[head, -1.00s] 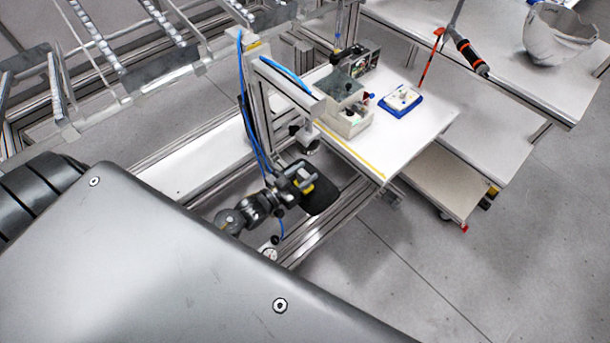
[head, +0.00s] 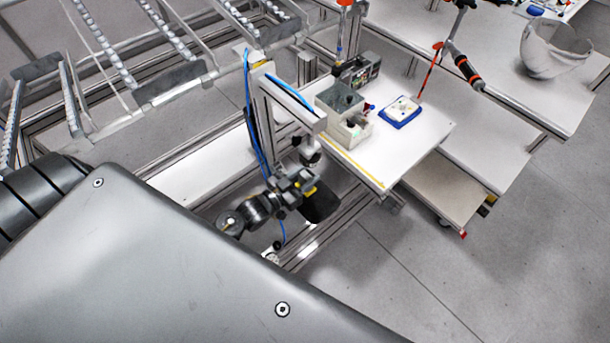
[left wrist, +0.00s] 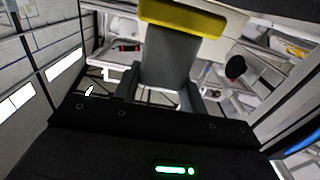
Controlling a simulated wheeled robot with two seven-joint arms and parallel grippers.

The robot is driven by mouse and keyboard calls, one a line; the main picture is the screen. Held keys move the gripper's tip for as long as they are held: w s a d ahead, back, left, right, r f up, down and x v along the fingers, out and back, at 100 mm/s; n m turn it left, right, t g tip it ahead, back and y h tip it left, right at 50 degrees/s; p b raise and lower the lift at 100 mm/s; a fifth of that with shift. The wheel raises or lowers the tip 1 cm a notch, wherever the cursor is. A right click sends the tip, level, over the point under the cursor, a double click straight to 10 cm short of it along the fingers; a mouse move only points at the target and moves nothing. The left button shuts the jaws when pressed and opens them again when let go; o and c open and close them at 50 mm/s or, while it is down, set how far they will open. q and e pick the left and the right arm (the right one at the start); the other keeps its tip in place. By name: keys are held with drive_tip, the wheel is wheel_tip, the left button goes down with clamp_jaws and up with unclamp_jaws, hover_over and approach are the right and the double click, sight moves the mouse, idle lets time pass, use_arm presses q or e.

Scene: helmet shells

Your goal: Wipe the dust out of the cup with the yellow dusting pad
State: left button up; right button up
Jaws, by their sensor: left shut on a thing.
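The cup (head: 309,158) is a small dark suction cup facing down under the arm of a metal stand with blue hoses. Its inside is hidden from above. My left gripper (head: 294,183), grey and black, is just below it, with a small gap apparently between them. The left wrist view shows the yellow dusting pad (left wrist: 182,18) at the end of the grey fingers, and the gripper is shut on it. In the head view only a small yellow patch shows at the gripper. My right gripper is not in view.
The stand's upright (head: 262,110) is close behind my left gripper. A white table (head: 418,150) to the right carries a grey box fixture (head: 343,118) and a blue tray (head: 401,112). A white helmet shell (head: 552,50) sits on a farther table. Floor is clear at lower right.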

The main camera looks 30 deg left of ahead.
use_arm(q)
drive_tip(key=s+d, duration=0.2)
drive_tip(key=d, duration=0.5)
drive_tip(key=s+d+p, duration=0.1)
drive_tip(key=s+d, duration=0.2)
drive_tip(key=d, duration=0.4)
drive_tip(key=shift+d+r+p, duration=0.15)
drive_tip(key=shift+p, duration=0.15)
idle(0.6)
